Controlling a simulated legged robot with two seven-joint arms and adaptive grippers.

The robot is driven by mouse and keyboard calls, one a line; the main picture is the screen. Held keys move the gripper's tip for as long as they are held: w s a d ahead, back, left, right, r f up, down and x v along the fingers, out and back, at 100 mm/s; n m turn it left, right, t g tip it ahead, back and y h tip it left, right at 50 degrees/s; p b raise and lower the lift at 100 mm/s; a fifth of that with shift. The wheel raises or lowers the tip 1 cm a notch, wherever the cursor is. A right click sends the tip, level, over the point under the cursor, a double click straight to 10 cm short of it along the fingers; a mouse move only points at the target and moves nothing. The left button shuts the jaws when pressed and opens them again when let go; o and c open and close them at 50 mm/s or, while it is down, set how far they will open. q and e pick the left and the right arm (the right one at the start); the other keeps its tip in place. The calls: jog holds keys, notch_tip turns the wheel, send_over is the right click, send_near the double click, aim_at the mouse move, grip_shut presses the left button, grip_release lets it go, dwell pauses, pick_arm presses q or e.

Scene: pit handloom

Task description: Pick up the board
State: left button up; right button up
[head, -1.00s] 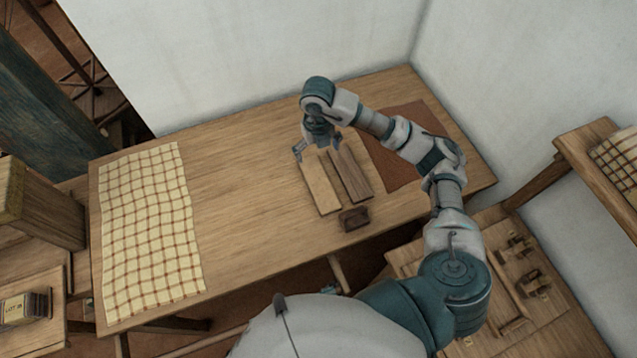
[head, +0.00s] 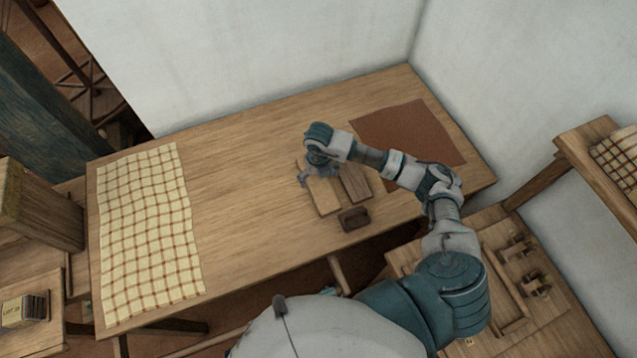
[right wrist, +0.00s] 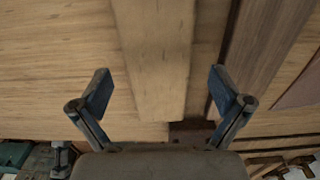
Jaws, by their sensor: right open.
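A pale wooden board (head: 325,198) lies on the table, partly hidden under my right gripper (head: 319,178). A darker brown board (head: 355,183) lies beside it on the right. In the right wrist view, the open, empty fingers of my right gripper (right wrist: 160,76) are on either side of the pale board (right wrist: 158,45). I cannot tell how high they are above the table. The dark board (right wrist: 262,45) is right of the fingers there. My left gripper is not in view.
The wooden table (head: 245,160) is clear left of the boards. A checked cloth (head: 150,235) covers its left end, and a brown sheet (head: 408,132) lies at the right. A small dark block (head: 354,218) stands near the front edge. A wall (head: 270,50) rises behind.

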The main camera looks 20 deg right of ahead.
notch_tip(320, 180, down, 2)
jog(key=shift+f, duration=0.1)
jog(key=shift+a, duration=0.1)
jog(key=c, duration=1.3)
jog(key=shift+o, duration=0.2)
jog(key=shift+r, duration=0.2)
